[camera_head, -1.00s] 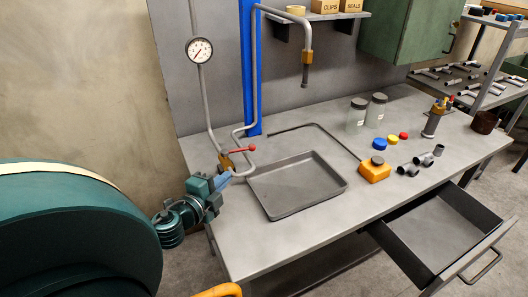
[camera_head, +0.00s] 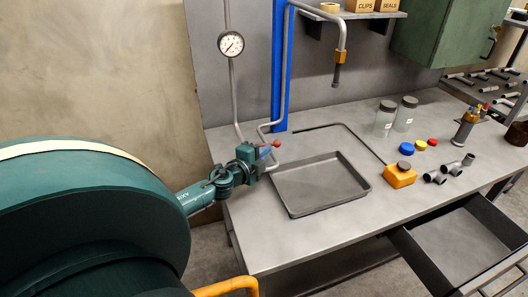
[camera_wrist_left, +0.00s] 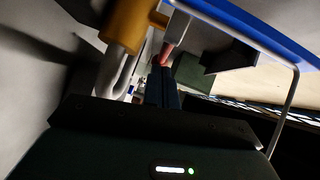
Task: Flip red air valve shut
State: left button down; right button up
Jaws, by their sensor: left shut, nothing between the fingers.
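The red air valve handle (camera_head: 276,143) shows its round red end in the head view, at the pipe behind the tray. The rest of the handle and the brass valve body are mostly hidden behind my left gripper (camera_head: 264,155). The gripper is shut with nothing in it, its blue fingertips right at the handle. In the left wrist view, the brass valve body (camera_wrist_left: 125,28) is at upper left. The red handle (camera_wrist_left: 168,52) is just beyond the dark blue fingers (camera_wrist_left: 161,85). Contact cannot be told. My right gripper is out of view.
A grey tray (camera_head: 293,207) lies right of the valve. A pressure gauge (camera_head: 231,44) and a blue upright (camera_head: 279,75) stand behind. An orange box (camera_head: 400,177), jars (camera_head: 384,119) and an open drawer (camera_head: 459,246) are farther right.

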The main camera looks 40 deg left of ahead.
pick_arm(q)
jog(key=shift+w+a+n+y+p, duration=0.4)
jog(key=shift+w+a+n+y, duration=0.15)
jog(key=shift+y, duration=0.15)
jog(key=shift+a+r, duration=0.2)
jog(key=shift+r, duration=0.05)
